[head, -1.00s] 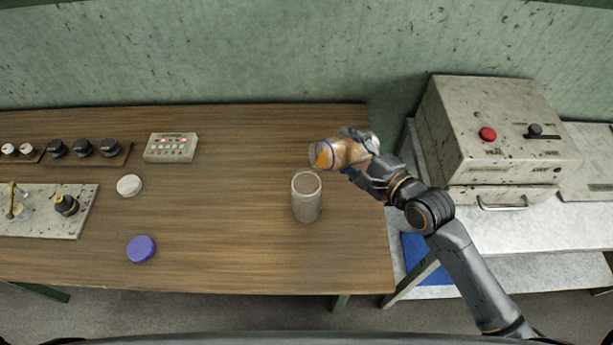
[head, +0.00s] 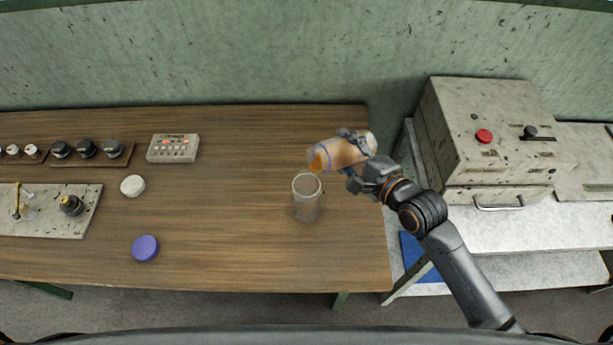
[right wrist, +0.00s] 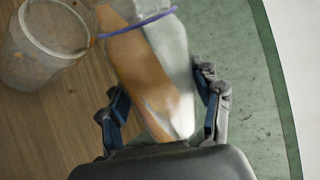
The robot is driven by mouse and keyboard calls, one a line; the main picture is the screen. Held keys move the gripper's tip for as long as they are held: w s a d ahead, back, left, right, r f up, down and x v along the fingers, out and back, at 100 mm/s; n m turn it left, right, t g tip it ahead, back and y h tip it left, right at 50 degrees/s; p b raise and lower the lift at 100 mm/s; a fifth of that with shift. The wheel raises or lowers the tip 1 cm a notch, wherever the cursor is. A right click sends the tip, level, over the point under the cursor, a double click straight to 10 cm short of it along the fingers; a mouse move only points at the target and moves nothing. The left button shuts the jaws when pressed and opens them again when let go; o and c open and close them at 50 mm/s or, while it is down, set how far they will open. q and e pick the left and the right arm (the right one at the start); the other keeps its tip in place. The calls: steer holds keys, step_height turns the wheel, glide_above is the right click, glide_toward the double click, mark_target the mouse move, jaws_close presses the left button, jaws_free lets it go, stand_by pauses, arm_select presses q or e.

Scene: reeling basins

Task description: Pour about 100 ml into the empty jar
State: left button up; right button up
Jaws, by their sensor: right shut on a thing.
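The clear empty jar (head: 307,205) stands upright and open near the right end of the wooden table; I see no clear liquid level in it. My right gripper (head: 350,152) is shut around a clear jar (head: 332,153) holding orange-brown liquid. The held jar lies tipped, mouth to the left and slightly down, just above the empty jar's rim. In the right wrist view the held jar (right wrist: 140,65) has a blue ring near its mouth, overlapping the edge of the empty jar (right wrist: 28,62). I cannot make out a falling stream. My left gripper is out of view.
A purple lid (head: 145,248) and a white lid (head: 132,186) lie left on the table (head: 220,240). A grey machine (head: 500,140) with a red button stands on the right bench.

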steer(key=shift+r+p, duration=0.25)
steer(key=shift+p, duration=0.05)
steer(key=shift+w+d, duration=0.2)
steer(key=shift+r+n+p, duration=0.1)
steer(key=shift+n+p, duration=0.2)
steer(key=shift+a+n+h+p, duration=0.1)
steer(key=shift+n+h+p, duration=0.3)
steer(key=shift+n+p, duration=0.3)
stand_by(1.3)
steer(key=f+m+b, duration=0.1)
steer(key=b, duration=0.1)
steer(key=d+f+m+y+b, duration=0.1)
steer(key=b, duration=0.2)
steer(key=shift+w+m, duration=0.2)
steer(key=shift+m, duration=0.1)
steer(key=shift+r, duration=0.15)
steer(key=shift+w, duration=0.1)
steer(key=shift+a+f+m+y, duration=0.1)
steer(key=shift+f+m+y, duration=0.25)
steer(key=shift+m, duration=0.35)
steer(key=shift+f, duration=0.15)
